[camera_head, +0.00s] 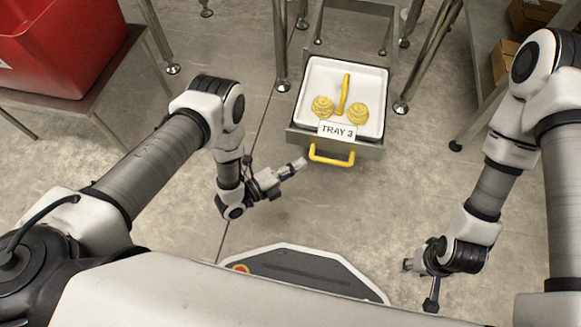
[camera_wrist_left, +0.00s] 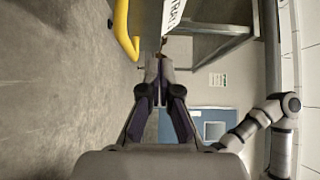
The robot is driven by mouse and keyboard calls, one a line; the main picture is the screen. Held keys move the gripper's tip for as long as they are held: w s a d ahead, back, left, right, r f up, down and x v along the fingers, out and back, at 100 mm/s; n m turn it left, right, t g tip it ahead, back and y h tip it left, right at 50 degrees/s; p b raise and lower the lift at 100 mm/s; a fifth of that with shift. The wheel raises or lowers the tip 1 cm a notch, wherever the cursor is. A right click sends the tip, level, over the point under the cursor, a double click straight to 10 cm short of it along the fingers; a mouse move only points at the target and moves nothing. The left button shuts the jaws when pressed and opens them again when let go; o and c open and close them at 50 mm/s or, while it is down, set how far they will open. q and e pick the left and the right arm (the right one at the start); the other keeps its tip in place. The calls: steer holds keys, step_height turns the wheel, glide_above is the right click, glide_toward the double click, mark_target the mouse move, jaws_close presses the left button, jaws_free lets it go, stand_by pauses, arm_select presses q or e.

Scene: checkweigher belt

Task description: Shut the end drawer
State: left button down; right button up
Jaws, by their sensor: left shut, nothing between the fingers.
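The end drawer (camera_head: 369,151) is pulled out toward me, with a yellow bar handle (camera_head: 331,157) and a "TRAY 3" label (camera_head: 338,131) on its front. A white tray (camera_head: 318,72) in it holds several yellow parts. My left gripper (camera_head: 301,164) is shut and empty, just left of the handle and close to the drawer front. In the left wrist view, the handle (camera_wrist_left: 122,30) lies left of my left fingertips (camera_wrist_left: 157,62). Contact cannot be told. My right gripper (camera_head: 409,265) is low on the right, away from the drawer; its fingers are too small to judge.
A red bin (camera_head: 60,45) stands on a table at the upper left. Metal legs (camera_head: 280,45) flank the drawer. Cardboard boxes (camera_head: 503,60) sit on a shelf at the upper right. The floor (camera_head: 370,200) in front of the drawer is clear.

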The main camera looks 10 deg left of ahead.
mark_target(327, 138)
arm_select(q)
steer(key=w+d+b, duration=0.1)
steer(key=w, duration=0.1)
steer(key=w+d+b, duration=0.1)
steer(key=w, duration=0.1)
steer(key=w+d+b, duration=0.1)
steer(key=w, duration=0.2)
steer(key=shift+d+f, duration=0.15)
steer(key=shift+d, duration=0.25)
steer(key=shift+w+b, duration=0.3)
steer(key=shift+w, duration=0.1)
